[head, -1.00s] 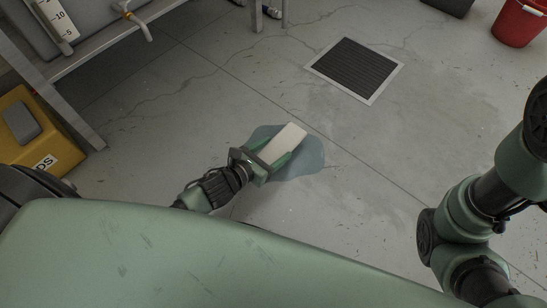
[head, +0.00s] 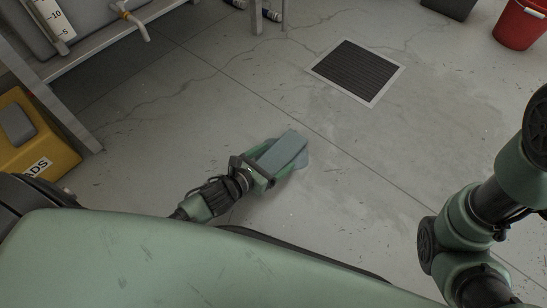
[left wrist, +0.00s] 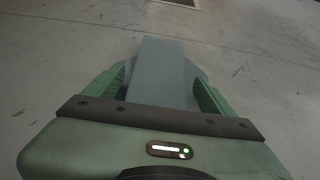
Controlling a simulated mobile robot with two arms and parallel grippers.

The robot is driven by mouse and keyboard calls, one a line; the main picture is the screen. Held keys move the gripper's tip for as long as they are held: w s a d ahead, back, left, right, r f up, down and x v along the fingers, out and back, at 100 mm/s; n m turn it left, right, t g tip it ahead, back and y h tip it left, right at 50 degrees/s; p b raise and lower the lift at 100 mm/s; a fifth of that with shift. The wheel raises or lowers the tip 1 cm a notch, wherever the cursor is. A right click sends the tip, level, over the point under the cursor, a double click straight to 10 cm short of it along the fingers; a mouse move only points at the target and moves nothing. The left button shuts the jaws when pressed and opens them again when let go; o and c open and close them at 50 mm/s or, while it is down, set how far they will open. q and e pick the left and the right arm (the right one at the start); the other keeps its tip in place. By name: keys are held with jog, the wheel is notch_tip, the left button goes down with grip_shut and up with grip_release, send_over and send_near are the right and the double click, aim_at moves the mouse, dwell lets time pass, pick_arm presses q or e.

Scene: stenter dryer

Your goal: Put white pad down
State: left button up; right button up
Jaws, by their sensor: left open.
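The pad (head: 286,150) is now blue-grey rather than white. It lies low over the concrete floor, between the fingers of my left gripper (head: 275,158). In the left wrist view the pad (left wrist: 163,75) runs straight ahead, with the open green fingers of the left gripper (left wrist: 160,88) on either side. A small rest of the blue puddle (head: 303,162) shows beside and under the pad. Whether the pad's underside fully touches the floor is hard to tell. My right gripper is out of view; only right arm links show.
A floor drain grate (head: 356,71) lies beyond the pad. A red bucket (head: 520,24) stands at the far right. A yellow case (head: 32,140) is at the left, under a metal-legged frame (head: 62,112). The floor around the pad is clear.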

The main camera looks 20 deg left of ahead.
pick_arm(q)
jog(key=p+v, duration=0.6)
jog(key=v, duration=0.5)
jog(key=shift+w+r, duration=0.1)
jog(key=shift+s+a+r+p, duration=0.15)
jog(key=shift+s+p, duration=0.15)
jog(key=shift+s, duration=0.3)
dwell(2.5)
